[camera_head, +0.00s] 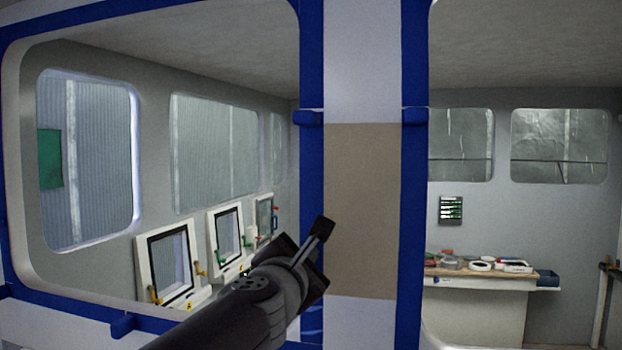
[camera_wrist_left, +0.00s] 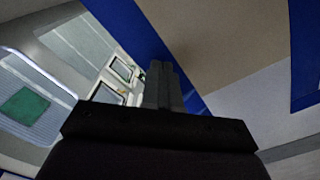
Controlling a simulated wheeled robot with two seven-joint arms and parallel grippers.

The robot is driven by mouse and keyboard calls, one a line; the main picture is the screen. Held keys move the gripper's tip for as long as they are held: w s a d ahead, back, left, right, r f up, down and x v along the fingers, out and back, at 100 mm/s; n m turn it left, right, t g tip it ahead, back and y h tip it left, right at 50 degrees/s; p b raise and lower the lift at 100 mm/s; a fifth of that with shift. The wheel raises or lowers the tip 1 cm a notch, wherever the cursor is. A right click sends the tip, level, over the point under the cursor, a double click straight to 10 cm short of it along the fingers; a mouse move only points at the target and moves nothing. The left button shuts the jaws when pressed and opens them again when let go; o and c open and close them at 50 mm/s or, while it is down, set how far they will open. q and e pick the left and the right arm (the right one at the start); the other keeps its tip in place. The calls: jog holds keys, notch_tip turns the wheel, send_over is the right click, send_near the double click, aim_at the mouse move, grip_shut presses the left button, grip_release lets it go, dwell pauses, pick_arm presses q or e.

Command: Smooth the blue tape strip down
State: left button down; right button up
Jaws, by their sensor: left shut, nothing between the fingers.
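A blue tape strip (camera_head: 312,60) runs vertically down the right edge of the left window opening, on the post. It also crosses the left wrist view diagonally (camera_wrist_left: 140,32). A second vertical blue strip (camera_head: 415,210) edges the post's other side; part of it shows in the left wrist view (camera_wrist_left: 306,45). My left gripper (camera_head: 321,228) is shut and empty, its fingertips in front of the left strip's right edge. In the left wrist view the closed fingers (camera_wrist_left: 163,75) overlap the strip; I cannot tell whether they touch it. My right gripper is in neither view.
A tan panel (camera_head: 360,210) covers the post between the strips. Blue tabs (camera_head: 308,118) stick out from the strips. Through the openings I see framed hatches (camera_head: 170,265) leaning at a wall and a workbench (camera_head: 480,283) with small items.

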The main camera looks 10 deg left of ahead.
pick_arm(q)
jog(key=shift+f, duration=0.5)
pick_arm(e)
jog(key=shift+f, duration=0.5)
pick_arm(q)
jog(key=shift+f+b, duration=1.6)
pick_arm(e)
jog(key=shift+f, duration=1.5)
pick_arm(q)
notch_tip(320, 180, down, 2)
jog(key=shift+s+f+b, duration=0.15)
jog(key=shift+b, duration=0.95)
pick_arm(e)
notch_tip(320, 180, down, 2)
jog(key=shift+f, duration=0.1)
